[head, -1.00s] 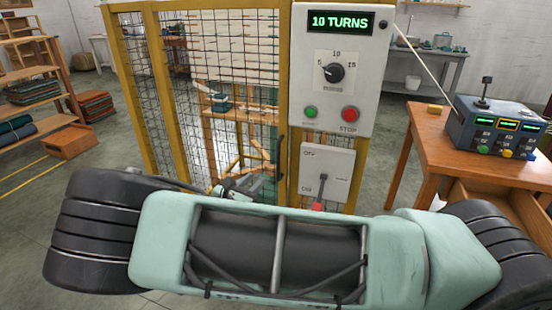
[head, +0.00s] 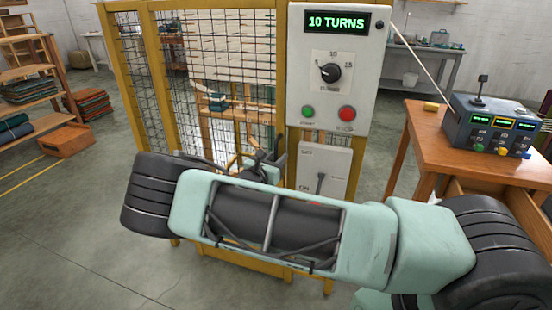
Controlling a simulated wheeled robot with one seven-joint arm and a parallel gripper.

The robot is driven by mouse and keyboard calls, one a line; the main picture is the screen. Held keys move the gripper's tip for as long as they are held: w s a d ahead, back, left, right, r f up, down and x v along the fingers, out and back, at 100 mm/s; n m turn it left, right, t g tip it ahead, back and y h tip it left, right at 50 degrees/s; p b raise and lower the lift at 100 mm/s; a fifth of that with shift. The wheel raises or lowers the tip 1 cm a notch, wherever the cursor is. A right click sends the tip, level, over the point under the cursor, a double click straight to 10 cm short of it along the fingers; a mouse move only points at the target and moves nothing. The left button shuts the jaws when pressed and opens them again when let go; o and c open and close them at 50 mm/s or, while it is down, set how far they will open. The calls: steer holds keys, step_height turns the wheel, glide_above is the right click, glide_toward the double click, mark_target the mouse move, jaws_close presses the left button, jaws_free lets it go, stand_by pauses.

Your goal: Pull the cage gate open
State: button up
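The cage gate (head: 228,60) is a yellow-framed panel of dark wire mesh, left of the grey control panel. It looks closed in its frame. A dark upright handle (head: 280,146) sits at its right edge. My gripper (head: 267,154) is at the handle's lower left, its dark fingers pointing up toward it. Whether the fingers touch the handle or are spread is too small to tell. My arm hides the lower part of the gate.
The control panel (head: 335,108) reads "10 TURNS" and has a dial, green and red buttons. Below it is a lever switch box (head: 338,160), partly hidden by my arm. A wooden table (head: 425,132) with a button console (head: 490,124) stands right.

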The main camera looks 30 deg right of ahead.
steer(key=shift+c, duration=0.3)
jaws_close()
steer(key=shift+a, duration=0.1)
